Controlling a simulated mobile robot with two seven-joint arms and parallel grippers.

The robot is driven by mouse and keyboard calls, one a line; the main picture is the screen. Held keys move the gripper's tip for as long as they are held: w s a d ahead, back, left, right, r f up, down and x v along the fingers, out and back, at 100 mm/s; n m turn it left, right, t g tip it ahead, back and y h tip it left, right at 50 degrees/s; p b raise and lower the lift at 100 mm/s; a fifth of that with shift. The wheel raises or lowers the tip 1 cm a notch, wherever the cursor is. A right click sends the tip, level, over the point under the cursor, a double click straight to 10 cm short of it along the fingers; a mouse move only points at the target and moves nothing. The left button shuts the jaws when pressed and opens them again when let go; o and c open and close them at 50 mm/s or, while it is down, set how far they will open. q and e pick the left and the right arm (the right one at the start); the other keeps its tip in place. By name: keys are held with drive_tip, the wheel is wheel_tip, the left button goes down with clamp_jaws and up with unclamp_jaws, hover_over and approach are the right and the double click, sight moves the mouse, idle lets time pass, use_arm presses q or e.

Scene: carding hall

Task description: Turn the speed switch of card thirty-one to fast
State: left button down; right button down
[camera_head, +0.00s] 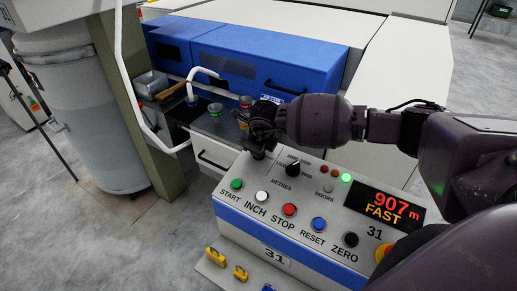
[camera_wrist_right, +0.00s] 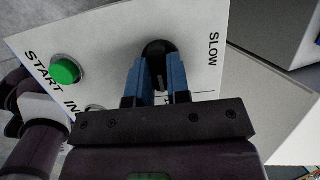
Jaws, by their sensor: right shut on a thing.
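The control box of card 31 (camera_head: 227,207) has a number plate (camera_head: 274,256) on its front. Its display (camera_head: 384,209) reads 907 m and FAST in lit letters. The speed switch is a black round knob (camera_wrist_right: 154,48) in the right wrist view, with SLOW printed to its right; the label at its other side is hidden. My right gripper (camera_head: 259,147) reaches down to the panel's far left corner. In the wrist view its blue fingers (camera_wrist_right: 158,68) are shut on the knob, one on each side. My left gripper is in neither view.
Push buttons start with the green START (camera_head: 237,184) and the red STOP (camera_head: 289,210). A second black selector (camera_head: 293,169) labelled METRES stands close to the gripper. A red-and-yellow emergency button (camera_head: 383,254) is at right.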

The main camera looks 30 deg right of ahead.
idle(0.4)
drive_tip(key=c, duration=1.1)
unclamp_jaws()
drive_tip(key=shift+s+r, duration=0.15)
drive_tip(key=shift+r, duration=0.45)
drive_tip(key=shift+v, duration=4.85)
drive_tip(key=shift+s+f, duration=0.1)
